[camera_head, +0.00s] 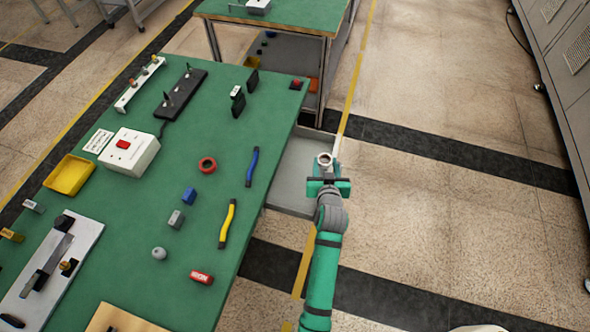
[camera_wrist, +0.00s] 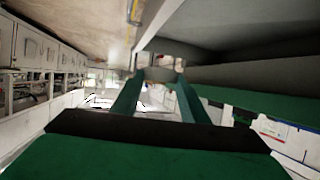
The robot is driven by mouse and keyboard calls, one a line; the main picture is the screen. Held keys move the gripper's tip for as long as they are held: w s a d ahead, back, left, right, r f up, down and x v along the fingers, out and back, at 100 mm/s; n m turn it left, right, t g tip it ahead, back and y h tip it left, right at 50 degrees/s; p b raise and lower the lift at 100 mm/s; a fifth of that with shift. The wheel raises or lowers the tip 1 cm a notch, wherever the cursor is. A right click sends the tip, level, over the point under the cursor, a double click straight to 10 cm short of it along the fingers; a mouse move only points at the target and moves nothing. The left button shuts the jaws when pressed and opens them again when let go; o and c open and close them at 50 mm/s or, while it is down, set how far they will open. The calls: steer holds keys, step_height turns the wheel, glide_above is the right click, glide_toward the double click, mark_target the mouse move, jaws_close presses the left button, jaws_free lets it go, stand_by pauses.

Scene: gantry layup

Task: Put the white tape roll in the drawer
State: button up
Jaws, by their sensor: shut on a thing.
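The white tape roll (camera_head: 325,159) is held at the tip of my gripper (camera_head: 326,172), over the right part of the open drawer as seen in the head view. The drawer (camera_head: 291,178) is grey, pulled out from the right side of the green table, and its visible floor looks empty. In the wrist view, my gripper (camera_wrist: 160,80) has its two green fingers closing in on the pale roll (camera_wrist: 158,74), which is partly hidden and blurred. How high the roll is above the drawer floor is hard to tell.
The green table (camera_head: 140,225) holds a red tape roll (camera_head: 207,164), blue and yellow handled tools, small blocks, a white switch box (camera_head: 129,151) and a yellow tray (camera_head: 69,175). A second table (camera_head: 285,14) stands behind. Grey cabinets (camera_head: 570,70) line the right. Floor between is clear.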

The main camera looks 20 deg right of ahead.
steer(key=w+a+f, duration=0.3)
steer(key=a, duration=0.2)
glide_above(298, 177)
steer(key=f, duration=0.4)
steer(key=shift+s+d+f, duration=0.1)
steer(key=shift+s+f, duration=0.1)
steer(key=shift+w+a+f, duration=0.1)
steer(key=shift+f, duration=0.8)
steer(key=shift+w+a+f, duration=0.1)
steer(key=shift+f, duration=0.8)
steer(key=shift+f, duration=0.15)
steer(key=o, duration=1.1)
steer(key=shift+c, duration=0.2)
steer(key=v, duration=1.1)
steer(key=shift+s+a, duration=0.1)
steer(key=shift+s, duration=0.25)
steer(key=shift+s+r, duration=0.2)
steer(key=shift+r, duration=0.1)
